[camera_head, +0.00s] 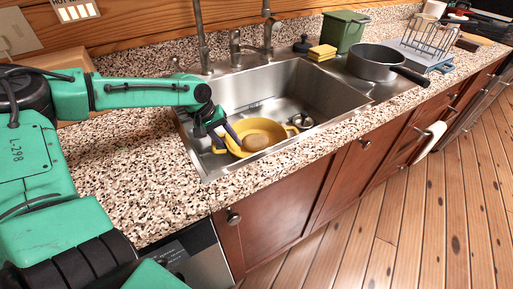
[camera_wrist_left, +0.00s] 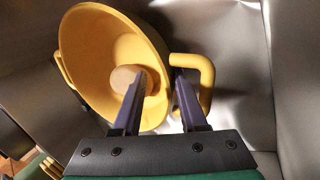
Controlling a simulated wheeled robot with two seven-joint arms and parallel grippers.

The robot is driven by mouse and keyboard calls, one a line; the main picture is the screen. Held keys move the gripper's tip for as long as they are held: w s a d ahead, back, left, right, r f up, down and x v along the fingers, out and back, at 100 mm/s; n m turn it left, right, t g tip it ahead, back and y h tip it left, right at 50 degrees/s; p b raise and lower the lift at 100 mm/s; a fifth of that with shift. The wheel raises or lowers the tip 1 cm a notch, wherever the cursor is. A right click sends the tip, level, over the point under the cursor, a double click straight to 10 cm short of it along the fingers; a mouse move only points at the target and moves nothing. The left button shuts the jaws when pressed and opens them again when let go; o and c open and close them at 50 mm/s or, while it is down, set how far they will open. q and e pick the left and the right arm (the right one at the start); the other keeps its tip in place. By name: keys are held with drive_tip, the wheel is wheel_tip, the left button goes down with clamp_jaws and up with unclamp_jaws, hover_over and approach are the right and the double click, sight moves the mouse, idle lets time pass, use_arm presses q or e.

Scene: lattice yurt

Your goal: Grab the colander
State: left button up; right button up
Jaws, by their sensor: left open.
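The colander is a yellow bowl (camera_head: 271,127) with loop handles, lying in the sink basin. In the left wrist view the yellow bowl (camera_wrist_left: 92,42) fills the upper left, with a handle (camera_wrist_left: 207,72) on its right. A round tan thing (camera_head: 257,142) is inside the bowl. My left gripper (camera_head: 227,144) reaches down into the sink at the bowl's left side. In its wrist view the two fingers (camera_wrist_left: 161,80) are apart, one in front of the bowl's inside and one by the rim near the handle. Whether they touch it I cannot tell. My right gripper is not in view.
The steel sink (camera_head: 340,92) has walls around the bowl, and a small metal item (camera_head: 302,121) lies beside it. A faucet (camera_head: 268,40) stands behind. A dark pot (camera_head: 372,64), yellow sponges (camera_head: 322,52), a green bin (camera_head: 343,32) and a wire rack (camera_head: 427,38) are to the right.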

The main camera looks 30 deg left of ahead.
sight(235, 147)
use_arm(q)
drive_tip(key=x, duration=0.3)
drive_tip(key=shift+w+d+f, duration=0.1)
drive_tip(key=shift+w+f, duration=0.1)
drive_tip(key=shift+f, duration=0.15)
drive_tip(key=shift+s, duration=0.1)
clamp_jaws()
drive_tip(key=shift+r, duration=0.1)
idle(0.8)
